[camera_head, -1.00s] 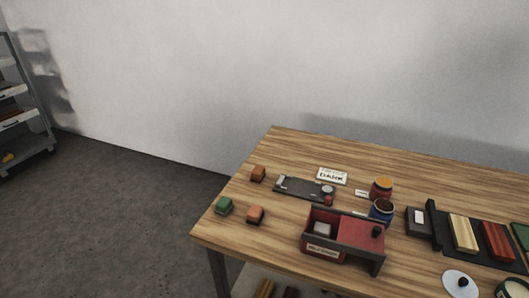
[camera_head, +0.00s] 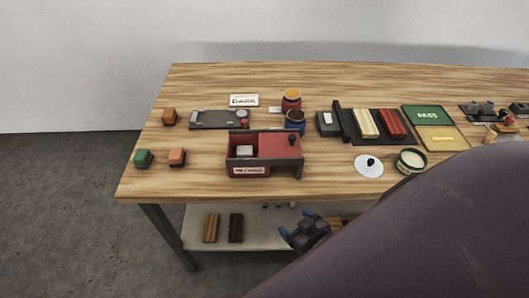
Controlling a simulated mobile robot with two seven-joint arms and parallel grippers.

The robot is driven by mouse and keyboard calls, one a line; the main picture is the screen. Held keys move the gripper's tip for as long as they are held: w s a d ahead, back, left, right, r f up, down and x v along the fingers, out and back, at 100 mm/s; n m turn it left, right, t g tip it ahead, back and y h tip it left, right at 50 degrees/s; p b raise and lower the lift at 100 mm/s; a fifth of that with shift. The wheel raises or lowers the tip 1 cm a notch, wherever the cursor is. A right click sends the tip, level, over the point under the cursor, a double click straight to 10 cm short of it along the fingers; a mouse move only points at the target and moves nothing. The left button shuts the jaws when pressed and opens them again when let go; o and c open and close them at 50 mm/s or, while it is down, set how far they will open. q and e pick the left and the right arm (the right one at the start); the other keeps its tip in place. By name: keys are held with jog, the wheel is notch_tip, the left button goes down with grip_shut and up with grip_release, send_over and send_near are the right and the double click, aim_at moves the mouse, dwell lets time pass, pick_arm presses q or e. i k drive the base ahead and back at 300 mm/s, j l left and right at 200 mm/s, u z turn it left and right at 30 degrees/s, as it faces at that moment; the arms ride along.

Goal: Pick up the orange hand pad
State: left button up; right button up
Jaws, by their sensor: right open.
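Three small hand pads sit at the left end of the wooden table (camera_head: 215,178). One is brown-orange (camera_head: 169,116) and lies farther back. One is a lighter salmon-orange (camera_head: 177,156) near the front, beside a green one (camera_head: 143,158). I cannot tell for sure which of the two orange-toned pads is the named one. My right gripper (camera_head: 296,222), with blue fingertips, is open and empty. It appears below the table's front edge, right of the pads and apart from them. My left gripper is out of view.
A red box (camera_head: 284,144) stands right of the pads, with a dark tray (camera_head: 210,119) behind it. Jars, wood strips, a white lid (camera_head: 369,165) and a green mat (camera_head: 427,114) lie farther right. A lower shelf (camera_head: 200,238) holds two wood strips. My arm covers the lower right.

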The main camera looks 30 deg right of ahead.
aim_at(177, 155)
jog(key=i+j+z, duration=0.15)
jog(key=z, duration=0.25)
jog(key=i+j+z, duration=0.1)
jog(key=j+z, duration=0.35)
jog(key=i+j+z, duration=0.15)
jog(key=j, duration=0.65)
jog(key=i+j+z, duration=0.2)
jog(key=j, duration=0.65)
jog(key=k+l, duration=0.05)
jog(key=k, duration=0.1)
